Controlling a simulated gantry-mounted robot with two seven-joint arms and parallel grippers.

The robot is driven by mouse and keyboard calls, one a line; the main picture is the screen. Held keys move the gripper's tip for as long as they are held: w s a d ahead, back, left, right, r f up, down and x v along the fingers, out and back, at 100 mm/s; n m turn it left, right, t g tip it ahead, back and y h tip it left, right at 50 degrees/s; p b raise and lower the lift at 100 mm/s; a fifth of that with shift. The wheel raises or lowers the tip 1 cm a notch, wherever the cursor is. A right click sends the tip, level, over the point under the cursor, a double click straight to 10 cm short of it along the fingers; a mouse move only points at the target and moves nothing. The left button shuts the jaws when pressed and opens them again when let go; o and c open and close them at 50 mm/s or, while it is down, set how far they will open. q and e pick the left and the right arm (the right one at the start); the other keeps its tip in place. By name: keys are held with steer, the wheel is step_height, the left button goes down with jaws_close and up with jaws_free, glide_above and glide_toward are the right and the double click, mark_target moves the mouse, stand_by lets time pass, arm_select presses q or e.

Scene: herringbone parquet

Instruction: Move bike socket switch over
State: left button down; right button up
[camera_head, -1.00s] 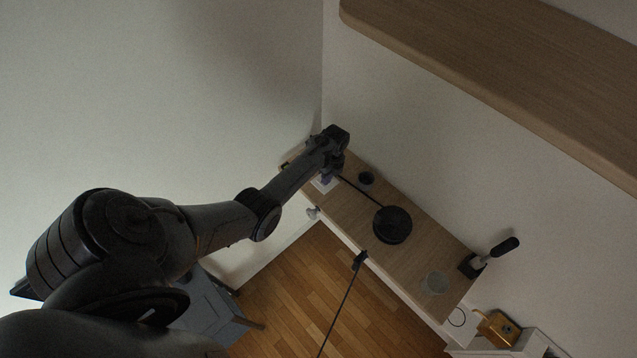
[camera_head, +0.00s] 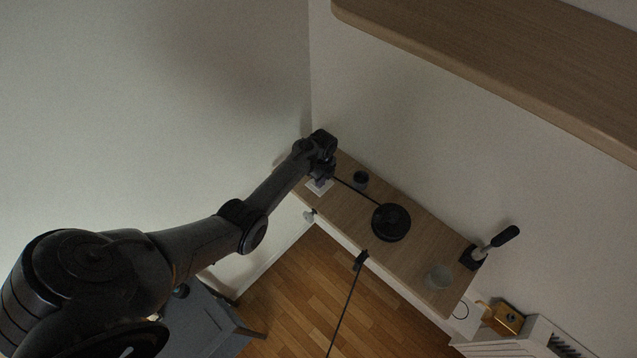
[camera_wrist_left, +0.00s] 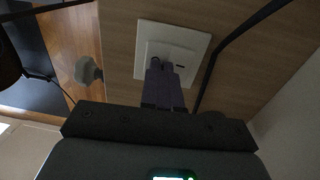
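A white square plate with a smaller raised square, which looks like the socket switch (camera_head: 319,187), lies at the left end of the wooden shelf top. It shows larger in the left wrist view (camera_wrist_left: 197,42), with a small dark slot on its raised part. My left gripper (camera_head: 325,174) is over the plate. In the left wrist view its purple-grey fingers (camera_wrist_left: 160,66) look closed together and overlap the raised part's lower edge. I cannot tell whether they touch it. Nothing shows between them. My right gripper is in neither view.
A black lamp base (camera_head: 391,222) with a thin arm stands mid-shelf (camera_head: 425,245), its arm passing close to my gripper.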

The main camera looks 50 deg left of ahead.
arm_select(q)
steer(key=shift+a+f, duration=0.25)
steer(key=shift+f, duration=0.65)
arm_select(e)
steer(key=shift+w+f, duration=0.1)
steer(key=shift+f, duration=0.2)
arm_select(q)
steer(key=shift+s+r+p, duration=0.1)
steer(key=shift+r+p, duration=0.4)
steer(key=shift+p, duration=0.05)
steer(key=r+p, duration=0.5)
steer(key=shift+w+r, duration=0.25)
steer(key=shift+w, duration=0.15)
step_height(320, 180, up, 9)
steer(key=shift+w+d+b, duration=0.15)
steer(key=shift+w+b, duration=0.2)
steer(key=shift+w, duration=0.1)
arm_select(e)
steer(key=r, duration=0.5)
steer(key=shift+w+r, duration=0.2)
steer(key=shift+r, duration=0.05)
arm_select(q)
steer(key=shift+r, duration=0.1)
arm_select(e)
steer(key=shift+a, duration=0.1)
